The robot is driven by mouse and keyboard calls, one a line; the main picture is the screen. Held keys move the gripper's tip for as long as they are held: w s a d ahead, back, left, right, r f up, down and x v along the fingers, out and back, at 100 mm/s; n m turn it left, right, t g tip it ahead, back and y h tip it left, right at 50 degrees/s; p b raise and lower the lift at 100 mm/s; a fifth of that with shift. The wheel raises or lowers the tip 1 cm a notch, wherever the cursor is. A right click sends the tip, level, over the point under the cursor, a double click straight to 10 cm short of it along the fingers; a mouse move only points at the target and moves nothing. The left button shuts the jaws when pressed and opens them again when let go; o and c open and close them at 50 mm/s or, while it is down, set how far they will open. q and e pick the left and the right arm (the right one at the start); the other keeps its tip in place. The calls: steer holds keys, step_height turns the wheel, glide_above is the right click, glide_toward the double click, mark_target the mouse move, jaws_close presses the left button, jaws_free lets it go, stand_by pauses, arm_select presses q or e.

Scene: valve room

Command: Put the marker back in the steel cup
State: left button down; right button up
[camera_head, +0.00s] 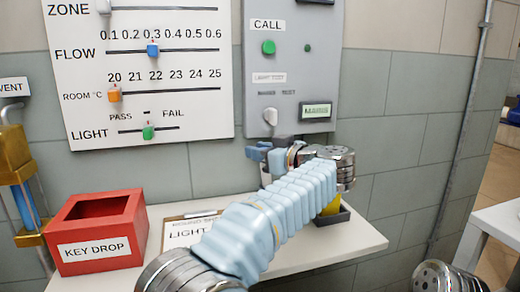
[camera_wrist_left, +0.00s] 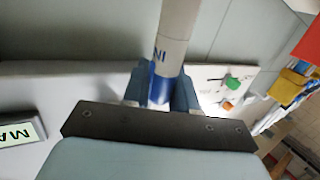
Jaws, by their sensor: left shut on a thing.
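My left gripper (camera_head: 267,154) is in front of the wall below the grey call panel, at the far end of my pale blue sleeved arm. In the left wrist view its dark blue fingers (camera_wrist_left: 161,92) are shut around a grey-white cylinder with a blue end and partly visible lettering, which looks like the marker (camera_wrist_left: 177,35). The marker extends away from the fingers to the top edge of that view. I cannot make out the steel cup in either view; my arm hides part of the shelf. My right gripper is not in view.
A red key drop box (camera_head: 98,251) stands at the left of the white shelf (camera_head: 358,238), beside a clipboard (camera_head: 178,234). A black tray (camera_head: 343,216) with something yellow is partly hidden behind my arm. The slider board (camera_head: 180,95) and call panel (camera_head: 318,70) are on the wall.

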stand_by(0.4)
arm_select(q)
steer(key=c, duration=0.8)
jaws_free()
steer(key=v, duration=1.4)
steer(key=shift+p, duration=0.4)
steer(key=shift+w+f, duration=0.1)
steer(key=shift+f, duration=0.05)
